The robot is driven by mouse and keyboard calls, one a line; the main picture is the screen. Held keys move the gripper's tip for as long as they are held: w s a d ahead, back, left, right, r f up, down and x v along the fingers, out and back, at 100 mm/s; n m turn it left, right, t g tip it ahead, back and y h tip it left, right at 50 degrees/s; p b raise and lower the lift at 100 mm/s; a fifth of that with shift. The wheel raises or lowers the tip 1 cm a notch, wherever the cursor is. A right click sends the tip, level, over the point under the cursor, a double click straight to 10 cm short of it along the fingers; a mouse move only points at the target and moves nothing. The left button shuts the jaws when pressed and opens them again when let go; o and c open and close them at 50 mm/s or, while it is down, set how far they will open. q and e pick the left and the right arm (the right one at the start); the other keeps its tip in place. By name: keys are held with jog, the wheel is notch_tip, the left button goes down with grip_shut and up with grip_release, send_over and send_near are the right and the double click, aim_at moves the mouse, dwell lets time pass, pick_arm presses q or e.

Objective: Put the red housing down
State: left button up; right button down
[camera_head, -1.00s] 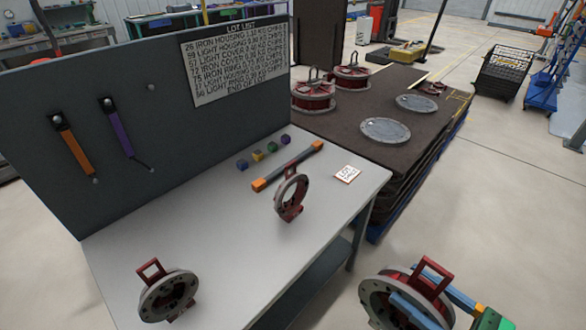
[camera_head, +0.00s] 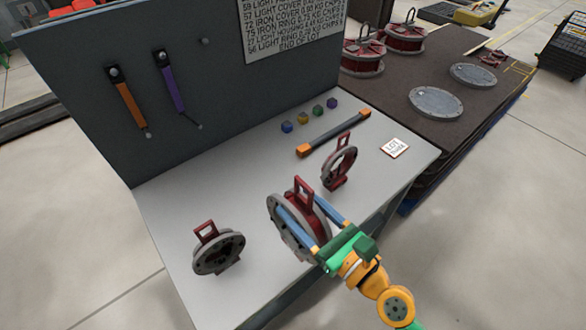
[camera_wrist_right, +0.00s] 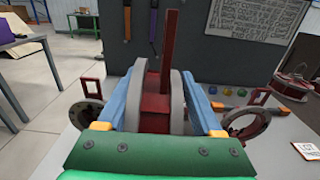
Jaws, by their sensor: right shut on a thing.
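My right gripper (camera_head: 312,226) is shut on a red housing with grey flanges (camera_head: 291,228) and a red handle on top. Its blue fingers lie on both sides of the housing. The housing is upright over the front edge of the grey bench (camera_head: 195,290); I cannot tell whether it touches the top. In the right wrist view the held housing (camera_wrist_right: 155,105) is between the fingers. Another red and grey housing (camera_head: 218,250) stands on the bench to the left, and one more (camera_head: 340,165) stands to the right. My left gripper is not in view.
Behind are an orange-ended bar (camera_head: 335,134), small coloured cubes (camera_head: 303,118) and a lot card (camera_head: 395,147). A grey panel (camera_head: 85,100) backs the bench. The bench between the left housing and the panel is clear.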

jog(key=shift+a+r, duration=0.2)
jog(key=shift+r, duration=0.2)
jog(key=shift+w+a, duration=0.1)
jog(key=shift+w, duration=0.05)
jog(key=w+a+f+b, duration=0.3)
jog(key=w+f+b, duration=0.7)
jog(key=w+f, duration=0.3)
jog(key=shift+w, duration=0.2)
jog(key=shift+c, duration=0.5)
grip_release()
jog(key=shift+s+f, duration=0.1)
jog(key=shift+f, duration=0.05)
jog(key=shift+o, duration=0.3)
jog(key=shift+s, duration=0.1)
jog(key=shift+d, duration=0.1)
